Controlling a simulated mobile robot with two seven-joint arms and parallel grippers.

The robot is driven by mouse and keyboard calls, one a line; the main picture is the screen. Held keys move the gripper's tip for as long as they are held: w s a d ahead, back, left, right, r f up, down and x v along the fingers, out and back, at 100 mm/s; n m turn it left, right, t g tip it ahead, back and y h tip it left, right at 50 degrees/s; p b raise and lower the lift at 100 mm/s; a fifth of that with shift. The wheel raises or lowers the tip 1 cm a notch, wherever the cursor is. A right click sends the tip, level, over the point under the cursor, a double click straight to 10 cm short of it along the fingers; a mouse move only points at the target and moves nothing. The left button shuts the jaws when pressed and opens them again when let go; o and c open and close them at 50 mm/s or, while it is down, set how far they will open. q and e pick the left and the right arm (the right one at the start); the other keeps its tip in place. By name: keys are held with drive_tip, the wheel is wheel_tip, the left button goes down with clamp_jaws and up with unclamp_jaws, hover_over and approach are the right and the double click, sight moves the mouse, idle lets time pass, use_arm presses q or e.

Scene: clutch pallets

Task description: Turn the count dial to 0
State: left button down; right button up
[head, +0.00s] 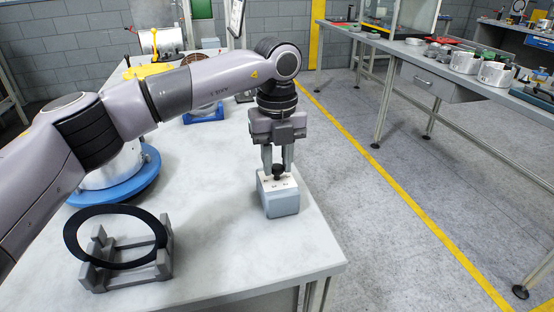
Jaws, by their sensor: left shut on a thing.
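The count dial is a small black knob (278,171) on top of a grey-blue box (283,204) with a white top plate. The box stands near the right edge of the light table. My left gripper (278,166) points straight down over the box, and its two fingers are shut on the knob. The marks on the white plate are too small to read, so the dial's setting cannot be told. My right gripper is not in view.
A black ring (72,236) stands in a grey holder (155,272) at the table's front left. A blue round base (143,180) with a metal cylinder is behind it, partly hidden by my arm. Another bench (440,82) stands across the floor at right.

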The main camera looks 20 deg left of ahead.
sight(277, 166)
use_arm(q)
drive_tip(key=n, duration=0.4)
drive_tip(key=shift+r+n, duration=0.1)
drive_tip(key=shift+n, duration=0.2)
drive_tip(key=n, duration=0.4)
drive_tip(key=shift+n+b, duration=0.3)
drive_tip(key=shift+n, duration=0.1)
drive_tip(key=c, duration=0.8)
unclamp_jaws()
drive_tip(key=shift+c, duration=0.2)
drive_tip(key=shift+r, duration=3.6)
